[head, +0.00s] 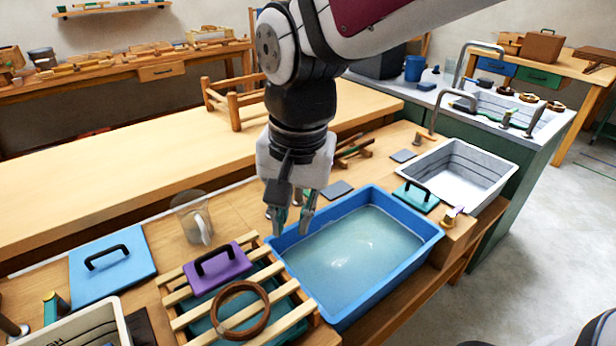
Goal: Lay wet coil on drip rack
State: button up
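A brown ring-shaped coil (262,326) lies flat on the pale wooden slats of the drip rack (181,296), near its front right. Greenish-blue shows beneath the slats. A purple block with a black handle (231,275) sits on the rack's back part, beside the coil. A blue basin of cloudy water (372,313) stands to the right of the rack. My gripper (292,229) points down over the basin's back left corner, above and behind the coil. Its fingers are apart, with nothing visible between them. I cannot tell from here whether the coil is wet.
A white basin (458,172) and a teal handled block (416,196) are to the right. Several small coils (528,97) lie by the far sink. The long table behind is mostly clear.

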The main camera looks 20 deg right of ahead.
jog(key=s+d+r+n+t, duration=0.1)
jog(key=s+d+n, duration=0.5)
jog(key=s, duration=0.6)
jog(key=shift+d+r+n+t, duration=0.3)
jog(key=shift+d+n, duration=0.1)
jog(key=shift+d, duration=0.5)
jog(key=shift+t, duration=0.5)
notch_tip(320, 180, up, 5)
jog(key=p, duration=0.4)
jog(key=shift+s, duration=0.15)
